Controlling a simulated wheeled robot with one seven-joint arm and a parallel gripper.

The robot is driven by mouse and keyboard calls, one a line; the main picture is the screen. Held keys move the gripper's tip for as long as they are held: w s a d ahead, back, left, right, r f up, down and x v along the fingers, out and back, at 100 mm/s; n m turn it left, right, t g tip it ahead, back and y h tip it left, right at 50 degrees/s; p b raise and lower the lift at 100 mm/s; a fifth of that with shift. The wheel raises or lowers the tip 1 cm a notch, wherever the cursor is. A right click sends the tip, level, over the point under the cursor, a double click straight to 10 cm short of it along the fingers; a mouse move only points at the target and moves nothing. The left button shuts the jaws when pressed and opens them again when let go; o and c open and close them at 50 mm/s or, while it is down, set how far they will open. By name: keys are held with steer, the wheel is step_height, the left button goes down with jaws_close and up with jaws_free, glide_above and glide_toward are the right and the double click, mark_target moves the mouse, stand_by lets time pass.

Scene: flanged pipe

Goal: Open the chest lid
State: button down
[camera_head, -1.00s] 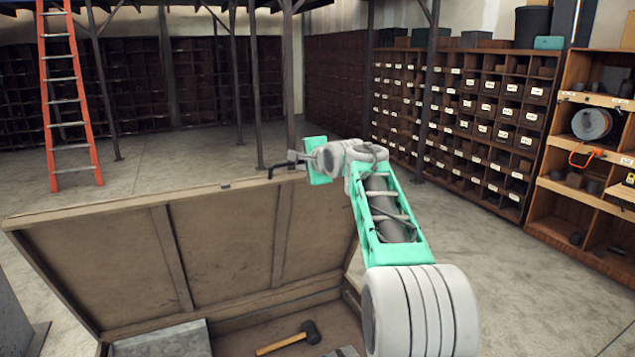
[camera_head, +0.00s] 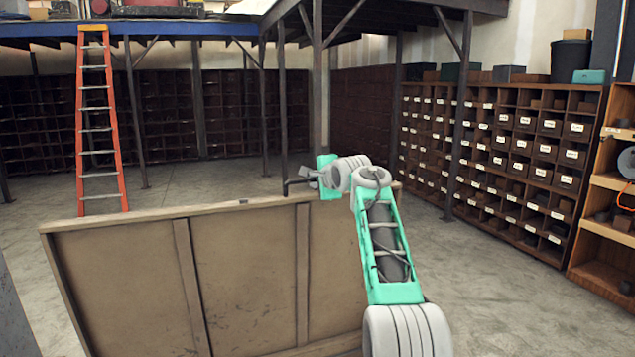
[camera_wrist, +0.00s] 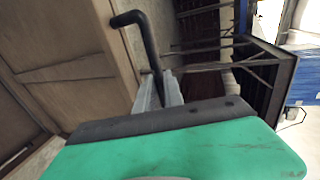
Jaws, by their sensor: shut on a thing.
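The chest lid (camera_head: 245,270) stands raised in the head view, its ribbed inner face towards me. It fills the lower middle of the picture, and the chest body is out of view below. My gripper (camera_head: 306,179) is at the lid's top edge, right of its middle. In the wrist view my gripper (camera_wrist: 163,90) is shut on a dark bent handle (camera_wrist: 146,38) beside the lid's edge. The lid's brown panels (camera_wrist: 70,55) fill the left of that view. In the head view the handle (camera_head: 292,186) shows as a short dark bar left of my gripper.
An orange ladder (camera_head: 101,130) stands behind the lid at the left. Dark posts (camera_head: 317,90) carry a platform at the back. Labelled pigeonhole shelves (camera_head: 500,150) line the right. The concrete floor (camera_head: 470,270) to the right of the lid is clear.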

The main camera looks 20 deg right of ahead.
steer(key=shift+a+f, duration=0.1)
steer(key=shift+f, duration=0.1)
steer(key=c, duration=1.6)
jaws_free()
steer(key=shift+o, duration=0.7)
steer(key=shift+r, duration=0.1)
steer(key=shift+s, duration=0.1)
steer(key=b+v, duration=0.4)
steer(key=v, duration=0.3)
steer(key=shift+s+r, duration=0.15)
steer(key=shift+s, duration=0.15)
steer(key=shift+s+d, duration=0.1)
steer(key=shift+d, duration=0.15)
